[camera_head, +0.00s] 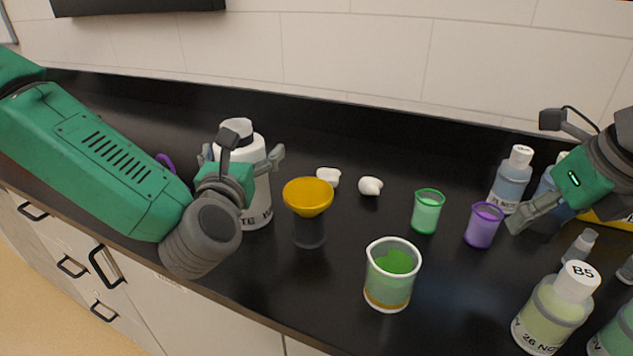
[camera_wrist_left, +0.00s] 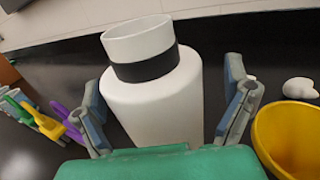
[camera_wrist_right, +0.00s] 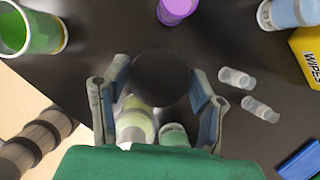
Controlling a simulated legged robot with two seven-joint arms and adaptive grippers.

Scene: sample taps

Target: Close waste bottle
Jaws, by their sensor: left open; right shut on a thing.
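The white waste bottle (camera_head: 249,160) stands upright on the black bench, with part of its dark lettering showing. In the left wrist view, the bottle (camera_wrist_left: 160,105) has a black band under a wide white top; I cannot tell if this is a cap or an open neck. My left gripper (camera_head: 245,160) is open, its fingers on either side of the bottle; it also shows in the left wrist view (camera_wrist_left: 165,110). My right gripper (camera_wrist_right: 160,90) is shut on a dark round thing (camera_wrist_right: 160,78), away at the right among the bottles. The head view does not show that thing clearly.
A yellow funnel (camera_head: 308,196) on a dark holder stands right of the waste bottle. Two small white pieces (camera_head: 370,186) lie behind it. A beaker of green liquid (camera_head: 390,277), green cup (camera_head: 427,211), purple cup (camera_head: 483,225) and B5 bottle (camera_head: 550,316) stand further right.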

